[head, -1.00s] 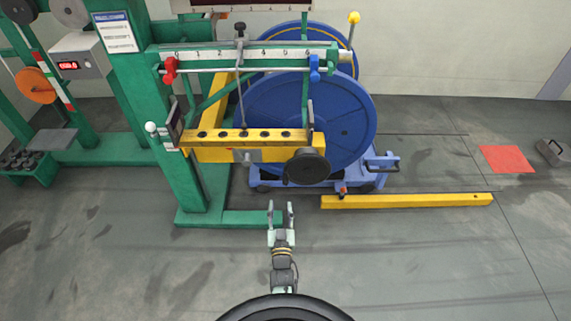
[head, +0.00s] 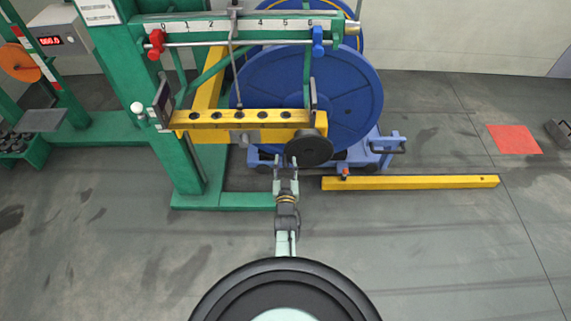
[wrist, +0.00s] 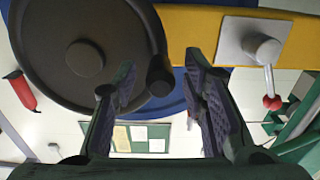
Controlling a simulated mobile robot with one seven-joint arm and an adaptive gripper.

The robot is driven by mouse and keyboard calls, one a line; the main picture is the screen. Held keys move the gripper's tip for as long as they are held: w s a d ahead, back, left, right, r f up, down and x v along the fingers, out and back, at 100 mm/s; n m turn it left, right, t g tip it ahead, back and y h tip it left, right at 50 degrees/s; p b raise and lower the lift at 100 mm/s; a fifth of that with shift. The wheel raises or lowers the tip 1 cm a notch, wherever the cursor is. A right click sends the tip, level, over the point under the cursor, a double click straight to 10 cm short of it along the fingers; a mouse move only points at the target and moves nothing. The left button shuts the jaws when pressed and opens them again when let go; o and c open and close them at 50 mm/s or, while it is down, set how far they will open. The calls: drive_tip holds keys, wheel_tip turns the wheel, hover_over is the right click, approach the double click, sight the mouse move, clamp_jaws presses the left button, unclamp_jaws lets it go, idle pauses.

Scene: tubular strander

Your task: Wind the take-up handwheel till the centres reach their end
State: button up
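The black take-up handwheel (head: 309,148) sits at the right end of the yellow beam, in front of the big blue reel (head: 330,95). In the wrist view the wheel (wrist: 85,45) fills the upper left. Its dark handle knob (wrist: 160,76) shows between my two fingers, nearer the left one. My gripper (head: 285,159) is just below and left of the wheel; in the wrist view my gripper (wrist: 161,62) is open, with gaps beside the knob. I cannot tell whether a finger touches the wheel. The centres are not clearly visible.
The yellow beam (head: 215,117) carries a grey block with a red-tipped lever (wrist: 270,101), close right of my fingers in the wrist view. A yellow floor bar (head: 410,182) lies to the right. A green frame (head: 180,150) stands left. Open floor lies in front.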

drive_tip(key=shift+w, duration=0.55)
clamp_jaws()
idle(0.5)
